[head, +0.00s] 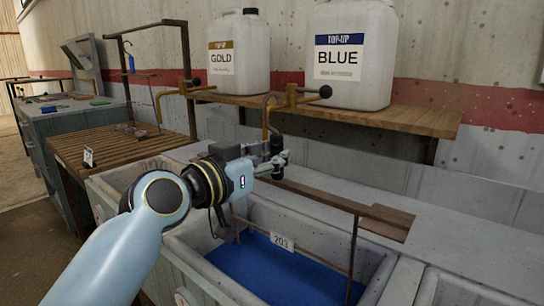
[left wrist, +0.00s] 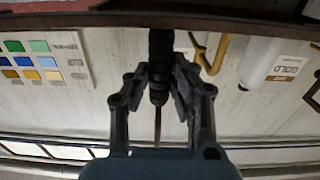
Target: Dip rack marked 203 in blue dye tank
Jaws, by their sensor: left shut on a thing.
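The rack is a brown frame with a flat top bar (head: 340,203), thin uprights and a white tag (head: 282,242) reading 203. It hangs over and inside a grey tank (head: 378,268) holding blue dye (head: 262,275). I cannot tell whether its lower end is in the liquid. My left gripper (head: 272,160) is above the tank, shut on the rack's dark handle. The left wrist view shows the fingers (left wrist: 160,85) closed around this handle (left wrist: 159,62), with the bar (left wrist: 60,30) beyond. My right gripper is out of view.
White jugs labelled GOLD (head: 239,55) and BLUE (head: 350,55) stand on a wooden shelf (head: 420,118) behind. Brass taps (head: 292,98) project over the tanks. A slatted wooden stand (head: 115,148) is at left; another tank (head: 450,290) adjoins at right.

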